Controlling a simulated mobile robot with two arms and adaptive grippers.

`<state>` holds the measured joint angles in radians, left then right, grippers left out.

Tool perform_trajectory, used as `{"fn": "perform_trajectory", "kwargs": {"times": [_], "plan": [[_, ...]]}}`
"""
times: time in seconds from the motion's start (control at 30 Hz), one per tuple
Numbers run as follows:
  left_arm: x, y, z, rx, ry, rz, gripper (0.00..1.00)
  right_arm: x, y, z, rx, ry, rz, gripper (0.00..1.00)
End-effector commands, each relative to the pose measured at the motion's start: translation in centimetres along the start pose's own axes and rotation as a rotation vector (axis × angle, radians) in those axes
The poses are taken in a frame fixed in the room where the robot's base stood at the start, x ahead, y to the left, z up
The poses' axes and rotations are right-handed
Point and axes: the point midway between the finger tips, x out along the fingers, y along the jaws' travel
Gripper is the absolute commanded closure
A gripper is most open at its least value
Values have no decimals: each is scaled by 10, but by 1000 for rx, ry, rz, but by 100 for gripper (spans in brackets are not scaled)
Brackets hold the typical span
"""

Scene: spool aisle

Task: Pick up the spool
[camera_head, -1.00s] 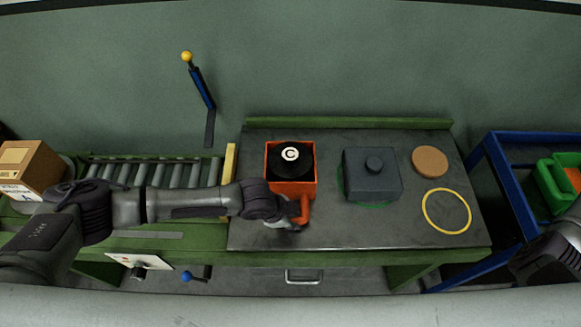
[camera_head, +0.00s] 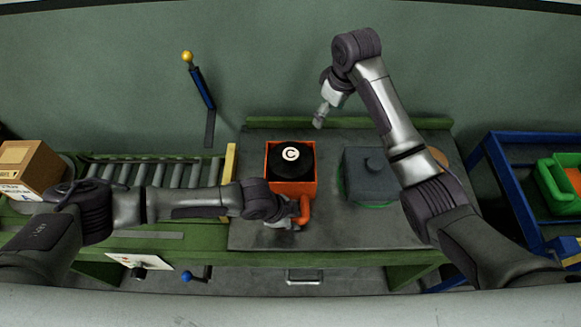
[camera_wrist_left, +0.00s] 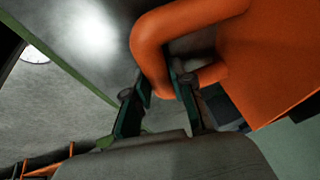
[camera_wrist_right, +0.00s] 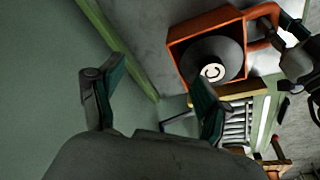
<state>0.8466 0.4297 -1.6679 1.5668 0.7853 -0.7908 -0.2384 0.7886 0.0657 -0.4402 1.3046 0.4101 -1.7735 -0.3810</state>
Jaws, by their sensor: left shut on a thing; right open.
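The black spool (camera_head: 291,160) with a white "C" label sits in an orange box (camera_head: 271,185) on the grey bench top. It also shows in the right wrist view (camera_wrist_right: 212,58). My left gripper (camera_head: 300,218) is at the box's front, shut on its orange handle (camera_head: 306,208); the handle also shows between the fingers in the left wrist view (camera_wrist_left: 157,68). My right gripper (camera_head: 319,122) is open and empty, raised at the back of the bench, behind and slightly right of the spool. Its spread fingers (camera_wrist_right: 150,95) show in the right wrist view.
A dark grey block with a knob (camera_head: 366,172) stands right of the box, partly behind my right arm. A roller conveyor (camera_head: 150,172) lies left, with a cardboard box (camera_head: 30,165). A blue cart (camera_head: 510,180) holding a green bin (camera_head: 556,180) stands right.

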Motion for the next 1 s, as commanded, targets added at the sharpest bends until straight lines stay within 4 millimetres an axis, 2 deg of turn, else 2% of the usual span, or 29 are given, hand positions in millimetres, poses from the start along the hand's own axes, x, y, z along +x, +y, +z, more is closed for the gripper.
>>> {"fn": "perform_trajectory", "kwargs": {"times": [0.03, 0.1, 0.2, 0.27, 0.6, 0.83, 1.0], "plan": [[0, -2, 0, -1, 0, -3, 100, -6, -26, -10, -92, -11, -33, 23], [0, -2, 0, -1, 0, -3, 100, -10, -54, -18, -195, -28, -74, 23], [0, -2, 0, -2, 0, -3, 100, -15, -80, -22, -291, -46, -110, 23], [0, -1, 0, -2, 0, -3, 100, -13, -88, -22, -323, -54, -123, 23], [-1, -1, 0, -1, 0, -2, 100, 40, -99, -18, -335, -58, -131, 23], [0, -1, 0, -1, 0, -2, 100, 57, -100, -17, -334, -57, -128, 23], [0, -1, 0, -1, 0, -2, 100, 83, -105, -15, -333, -58, -130, 23]]}}
